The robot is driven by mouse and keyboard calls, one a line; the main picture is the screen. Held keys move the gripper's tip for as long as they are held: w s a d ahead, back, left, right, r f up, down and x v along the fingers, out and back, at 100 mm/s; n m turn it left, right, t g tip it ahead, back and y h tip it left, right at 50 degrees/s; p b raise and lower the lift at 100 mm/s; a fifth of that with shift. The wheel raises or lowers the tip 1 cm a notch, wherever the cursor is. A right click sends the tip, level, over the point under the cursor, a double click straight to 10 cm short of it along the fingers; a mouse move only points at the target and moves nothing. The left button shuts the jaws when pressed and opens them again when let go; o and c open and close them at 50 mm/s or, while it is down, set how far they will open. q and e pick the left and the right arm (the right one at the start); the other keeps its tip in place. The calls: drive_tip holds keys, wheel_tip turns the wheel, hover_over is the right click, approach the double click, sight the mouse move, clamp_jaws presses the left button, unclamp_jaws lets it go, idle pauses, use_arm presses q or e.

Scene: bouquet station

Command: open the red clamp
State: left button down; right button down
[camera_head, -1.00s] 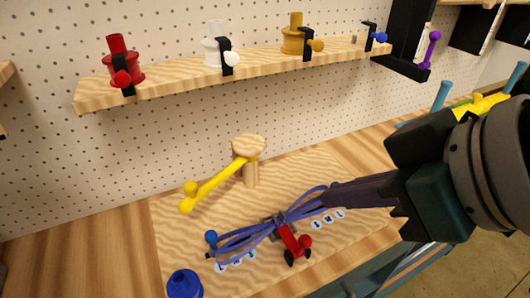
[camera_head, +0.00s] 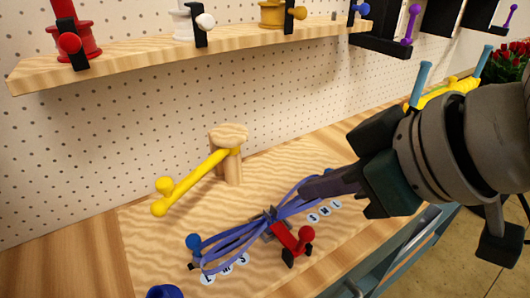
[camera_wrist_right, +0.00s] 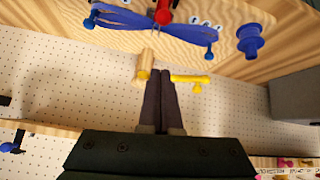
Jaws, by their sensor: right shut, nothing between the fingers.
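The red clamp (camera_head: 292,239) is a red lever with a round red knob and a black foot, at the middle of a blue-purple ribbon bow (camera_head: 228,246) on the wooden board. It also shows at the top of the right wrist view (camera_wrist_right: 163,12). My right gripper (camera_head: 304,188) comes in from the right, its dark fingers shut and empty. In the head view its tips overlap the right loop of the bow, above and slightly right of the clamp; touching cannot be told. My left gripper is not in view.
A wooden post (camera_head: 229,150) with a yellow arm (camera_head: 195,180) stands behind the bow. A blue spool (camera_head: 165,291) is at the front left. Above, a shelf (camera_head: 130,62) carries a red spool (camera_head: 85,30) and other spools with clips. Bare board lies left of the bow.

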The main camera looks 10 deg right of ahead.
sight(302, 228)
drive_tip(key=w+f, duration=0.1)
drive_tip(key=f, duration=0.1)
drive_tip(key=w+f, duration=0.1)
drive_tip(key=f, duration=0.1)
drive_tip(key=w+a+f, duration=0.1)
drive_tip(key=f, duration=0.2)
drive_tip(key=shift+a, duration=0.1)
drive_tip(key=shift+s+d+f, duration=0.35)
drive_tip(key=shift+s+f, duration=0.05)
drive_tip(key=shift+s, duration=0.15)
